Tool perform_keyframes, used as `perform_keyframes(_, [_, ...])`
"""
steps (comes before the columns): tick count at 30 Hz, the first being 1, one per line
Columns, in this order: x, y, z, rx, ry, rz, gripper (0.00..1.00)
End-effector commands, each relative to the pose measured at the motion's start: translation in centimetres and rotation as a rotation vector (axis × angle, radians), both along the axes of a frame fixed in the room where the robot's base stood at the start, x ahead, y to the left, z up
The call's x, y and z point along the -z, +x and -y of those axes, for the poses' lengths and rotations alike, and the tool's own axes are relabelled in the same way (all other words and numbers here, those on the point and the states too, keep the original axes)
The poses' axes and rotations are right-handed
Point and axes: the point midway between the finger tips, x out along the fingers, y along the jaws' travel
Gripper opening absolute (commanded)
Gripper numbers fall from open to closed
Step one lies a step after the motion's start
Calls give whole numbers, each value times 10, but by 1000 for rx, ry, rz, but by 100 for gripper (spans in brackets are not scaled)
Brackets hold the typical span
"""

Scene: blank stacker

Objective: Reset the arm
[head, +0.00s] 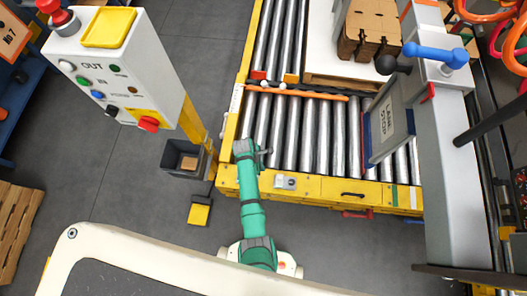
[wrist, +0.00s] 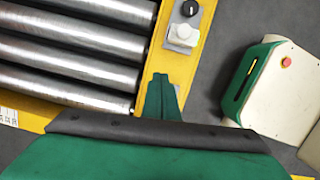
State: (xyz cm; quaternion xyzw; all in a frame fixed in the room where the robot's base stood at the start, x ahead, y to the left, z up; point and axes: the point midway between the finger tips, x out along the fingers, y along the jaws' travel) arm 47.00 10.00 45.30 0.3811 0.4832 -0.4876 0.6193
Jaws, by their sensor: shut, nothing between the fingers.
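My green arm reaches up from my base in the head view. My gripper (head: 262,152) is at its far end, over the yellow front edge of the roller conveyor (head: 335,190). In the wrist view my gripper (wrist: 160,82) shows as two green fingers side by side, shut with nothing between them. The fingertips are over the conveyor's yellow frame, beside the ends of the metal rollers. I cannot tell the exact height above the frame.
A control post (head: 120,65) with buttons stands left. A dark bin (head: 172,158) and yellow pedal (head: 199,214) are on the floor. A grey stop panel (head: 390,118) and column (head: 440,170) stand right. Brown stacked blanks (head: 372,25) are at the back. Floor left of the conveyor is mostly clear.

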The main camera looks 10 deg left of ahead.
Motion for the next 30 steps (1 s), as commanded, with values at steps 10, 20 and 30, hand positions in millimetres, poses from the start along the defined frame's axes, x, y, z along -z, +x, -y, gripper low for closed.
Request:
perform_keyframes(10, [-29, -2, -7, -1, 0, -1, 0])
perform_keyframes(20, [-27, -7, -8, 12, 14, 14, 0])
perform_keyframes(30, [-14, -66, -10, 285, 234, 243, 0])
